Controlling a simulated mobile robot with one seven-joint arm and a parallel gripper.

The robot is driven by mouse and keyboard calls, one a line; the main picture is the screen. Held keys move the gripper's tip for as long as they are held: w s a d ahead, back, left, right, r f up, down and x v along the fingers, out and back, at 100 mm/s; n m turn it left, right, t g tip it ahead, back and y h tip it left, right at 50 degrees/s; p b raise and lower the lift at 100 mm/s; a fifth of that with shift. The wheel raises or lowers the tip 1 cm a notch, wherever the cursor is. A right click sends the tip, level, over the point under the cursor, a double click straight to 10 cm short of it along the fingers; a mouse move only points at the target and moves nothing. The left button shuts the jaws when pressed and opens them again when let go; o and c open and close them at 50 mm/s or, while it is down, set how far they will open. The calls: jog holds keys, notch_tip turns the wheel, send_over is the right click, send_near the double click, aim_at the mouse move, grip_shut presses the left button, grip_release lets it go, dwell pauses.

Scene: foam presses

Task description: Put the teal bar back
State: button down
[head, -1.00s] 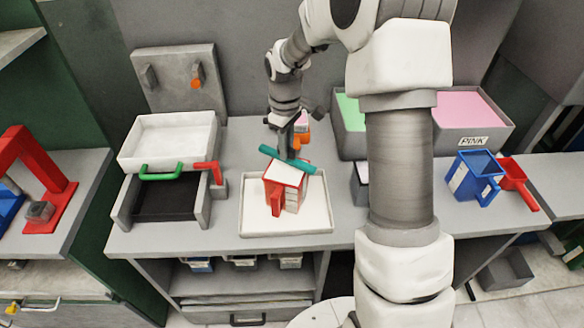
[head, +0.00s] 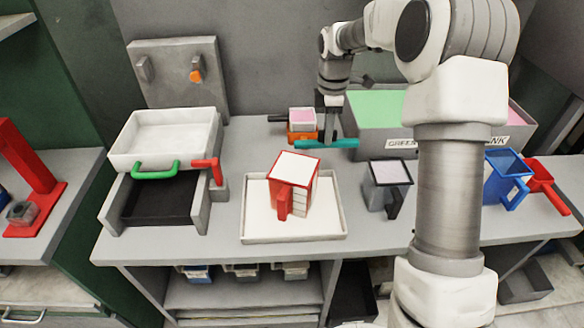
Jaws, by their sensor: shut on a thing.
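The teal bar (head: 326,144) is level in the head view, lying crosswise below my gripper (head: 333,136). My gripper is shut on the bar near its middle, behind and to the right of the red-framed box. The red-framed box (head: 302,169) has a white top and stands on a white tray (head: 336,230). The bar is apart from the box. I cannot tell whether the bar touches the bench or hangs just above it.
An orange cup with a pink-topped block (head: 302,119) stands close left of the bar. A grey bin with green foam (head: 377,108) is behind it. A dark mug-like container (head: 386,184) stands right of the tray. Blue (head: 505,180) and red (head: 539,178) containers stand farther right. A white press tray (head: 164,139) is at left.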

jog(key=w+a+f, duration=0.1)
jog(key=a+f, duration=0.1)
jog(key=a, duration=0.1)
jog(key=w+a+f, duration=0.1)
jog(key=a+f, duration=0.1)
jog(key=a, duration=0.2)
jog(key=w+a+f, duration=0.2)
jog(key=a, duration=0.1)
jog(key=shift+a+f, duration=0.35)
jog(key=shift+f, duration=2.05)
jog(key=shift+f, duration=0.15)
jog(key=c, duration=0.8)
grip_release()
